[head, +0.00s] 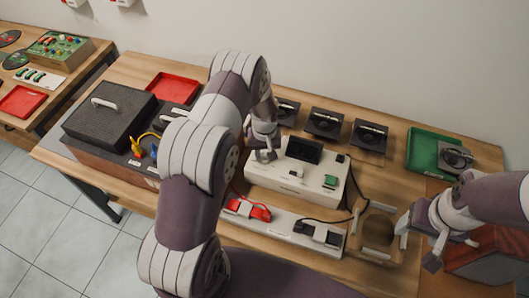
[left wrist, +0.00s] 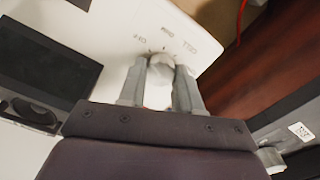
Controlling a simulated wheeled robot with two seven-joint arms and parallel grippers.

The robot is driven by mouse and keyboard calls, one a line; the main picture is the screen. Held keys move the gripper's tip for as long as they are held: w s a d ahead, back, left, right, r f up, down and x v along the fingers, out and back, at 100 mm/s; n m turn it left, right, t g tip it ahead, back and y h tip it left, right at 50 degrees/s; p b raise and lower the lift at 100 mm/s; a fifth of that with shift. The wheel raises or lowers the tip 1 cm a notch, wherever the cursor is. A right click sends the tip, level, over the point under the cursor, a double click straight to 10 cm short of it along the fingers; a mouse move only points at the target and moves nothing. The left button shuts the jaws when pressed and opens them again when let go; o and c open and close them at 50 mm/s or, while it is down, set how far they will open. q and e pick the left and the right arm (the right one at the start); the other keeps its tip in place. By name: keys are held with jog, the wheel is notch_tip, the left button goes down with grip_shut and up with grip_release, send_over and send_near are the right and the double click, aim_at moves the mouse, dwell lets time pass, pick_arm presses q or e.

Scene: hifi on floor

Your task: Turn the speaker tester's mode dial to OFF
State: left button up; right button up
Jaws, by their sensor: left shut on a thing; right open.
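The speaker tester (head: 290,180) is a white box with a dark screen (head: 304,151) near the middle of the bench in the head view. My left gripper (head: 263,154) is at its left end. In the left wrist view, my left gripper (left wrist: 160,88) is shut on the white mode dial (left wrist: 159,74), one finger on each side. Small printed labels (left wrist: 170,40) lie around the dial, too blurred to read surely. Which mark the dial points to cannot be told. My right gripper (head: 418,242) is open and empty at the right of the bench.
Several black speaker units (head: 324,122) stand behind the tester. A green tray (head: 427,150) is at the right, a red tray (head: 174,88) and a dark case (head: 108,110) at the left. A white strip (head: 283,228) with red and black clips lies in front. Cables run beside the tester.

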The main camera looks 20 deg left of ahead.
aim_at(264, 156)
pick_arm(q)
jog(key=o, duration=1)
jog(key=shift+r, duration=0.1)
jog(key=shift+o, duration=0.2)
jog(key=shift+s, duration=0.1)
jog(key=shift+r, duration=0.1)
notch_tip(264, 156, up, 13)
jog(key=b, duration=0.2)
jog(key=shift+f+b, duration=0.2)
jog(key=shift+b, duration=0.1)
jog(key=s+d+r+m, duration=0.2)
jog(key=s+r, duration=0.1)
jog(key=s, duration=0.6)
jog(key=s+d+r+m+t, duration=0.1)
jog(key=s+d+r+m, duration=0.2)
jog(key=s, duration=0.7)
jog(key=shift+r+m, duration=0.3)
jog(key=shift+r, duration=0.15)
